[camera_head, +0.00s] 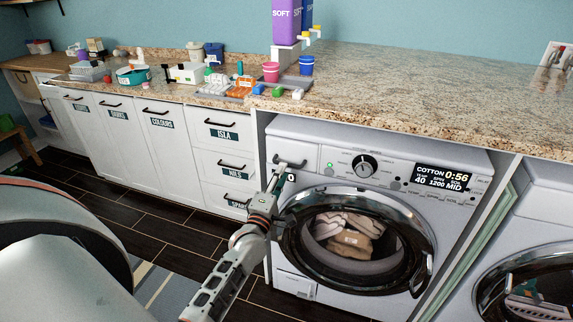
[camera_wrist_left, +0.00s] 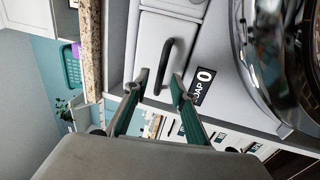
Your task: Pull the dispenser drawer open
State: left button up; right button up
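The dispenser drawer (camera_head: 306,155) is the white panel at the top left of the washing machine front (camera_head: 392,150). It looks flush with the front. Its dark bar handle (camera_head: 290,162) also shows in the left wrist view (camera_wrist_left: 167,60), in front of the drawer panel (camera_wrist_left: 184,32). My left gripper (camera_head: 281,174) is at the handle, its fingers reaching up from below in the head view. In the left wrist view the fingers (camera_wrist_left: 160,79) are apart, with the near end of the handle between them. I cannot tell whether they touch it. My right gripper is not in view.
The round door (camera_head: 355,237) below the drawer is closed, with laundry behind its glass. A granite counter (camera_head: 420,95) overhangs the machine. White labelled drawers (camera_head: 222,150) stand to the left. A second machine (camera_head: 545,200) stands at the right.

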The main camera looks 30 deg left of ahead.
pick_arm(q)
jog(key=x, duration=0.5)
jog(key=shift+f, duration=0.15)
grip_shut()
